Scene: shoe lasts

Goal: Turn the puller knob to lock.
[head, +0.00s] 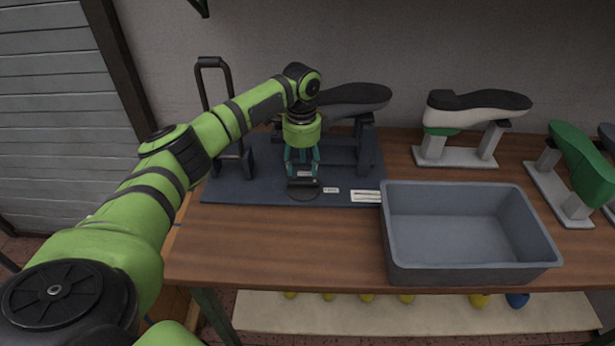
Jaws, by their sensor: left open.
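The last puller is a dark blue-grey fixture on a flat base plate (235,190) at the left of the wooden table. Its dark knob (303,189) sits near the plate's front edge, with small white labels beside it. My left gripper (303,176) points down right over the knob, its teal fingers open on either side at the knob's back. I cannot tell whether the fingers touch it. A dark last (355,95) rests on the puller's stand, partly hidden behind my left wrist. My right gripper is not in view.
A black lever handle (214,64) rises at the puller's left. An empty grey bin (470,275) stands to the right. White-and-black (475,106) and green (580,160) lasts on stands are farther right. Bare tabletop lies in front of the puller.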

